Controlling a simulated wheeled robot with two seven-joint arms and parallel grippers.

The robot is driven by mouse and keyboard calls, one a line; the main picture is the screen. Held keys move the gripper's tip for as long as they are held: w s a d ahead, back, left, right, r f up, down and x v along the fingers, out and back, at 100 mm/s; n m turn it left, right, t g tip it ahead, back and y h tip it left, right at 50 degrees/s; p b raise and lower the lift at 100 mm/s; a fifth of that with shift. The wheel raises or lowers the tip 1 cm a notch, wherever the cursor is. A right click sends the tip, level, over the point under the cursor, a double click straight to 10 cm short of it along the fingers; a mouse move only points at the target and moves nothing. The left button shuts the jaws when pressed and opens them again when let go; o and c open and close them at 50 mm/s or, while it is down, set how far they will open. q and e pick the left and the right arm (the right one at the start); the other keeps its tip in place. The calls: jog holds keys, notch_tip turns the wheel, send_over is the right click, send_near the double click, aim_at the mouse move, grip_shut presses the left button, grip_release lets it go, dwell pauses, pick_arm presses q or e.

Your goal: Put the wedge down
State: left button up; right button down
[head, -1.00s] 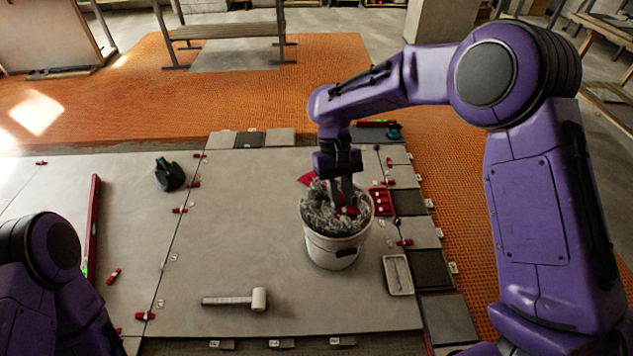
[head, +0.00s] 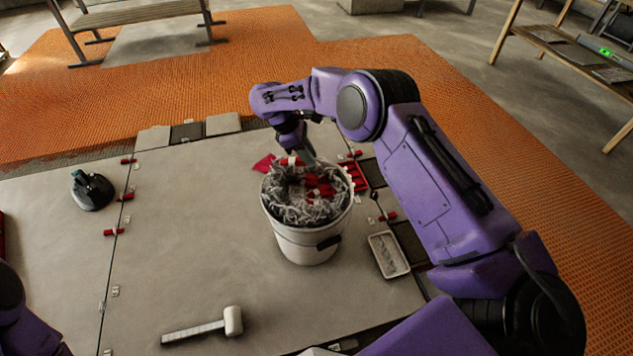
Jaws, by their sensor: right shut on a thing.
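My right gripper (head: 307,156) is over the far rim of the white bucket (head: 300,247), pointing down. It is shut on a small red wedge (head: 291,161), which is partly hidden by the fingers and hard to make out. The bucket stands upright on the large grey tiles, filled with a tangle of grey clips (head: 290,209). Several red wedges (head: 320,187) lie among the clips in its middle. I cannot tell if the held wedge touches the bucket's contents. My left gripper is out of view; only part of my left arm shows at the lower left.
A white-headed mallet (head: 232,321) lies in front of the bucket. A white tray (head: 388,255) and a red box (head: 372,172) are to its right. A dark suction lifter (head: 92,191) stands at the left. A red piece (head: 264,163) lies behind the bucket. The tile between is clear.

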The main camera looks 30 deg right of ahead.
jog(key=w+d+f+n+b, duration=0.1)
jog(key=f+b, duration=0.4)
jog(key=f, duration=0.1)
jog(key=w+d+f+n+t+b, duration=0.1)
jog(key=d+f+b, duration=0.1)
jog(key=f+b, duration=0.3)
jog(key=w+d+f+n+b, duration=0.1)
jog(key=f+b, duration=0.4)
jog(key=f, duration=0.2)
jog(key=shift+d+f+n+t, duration=0.2)
jog(key=shift+d+n+t, duration=0.05)
jog(key=shift+n+t, duration=0.15)
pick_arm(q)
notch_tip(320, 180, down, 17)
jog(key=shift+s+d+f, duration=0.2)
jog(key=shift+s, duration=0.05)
pick_arm(e)
jog(key=shift+r, duration=0.1)
jog(key=c, duration=0.9)
grip_release()
pick_arm(q)
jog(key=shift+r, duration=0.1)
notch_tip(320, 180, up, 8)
jog(key=p, duration=0.8)
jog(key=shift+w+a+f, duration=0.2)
pick_arm(e)
notch_tip(320, 180, up, 7)
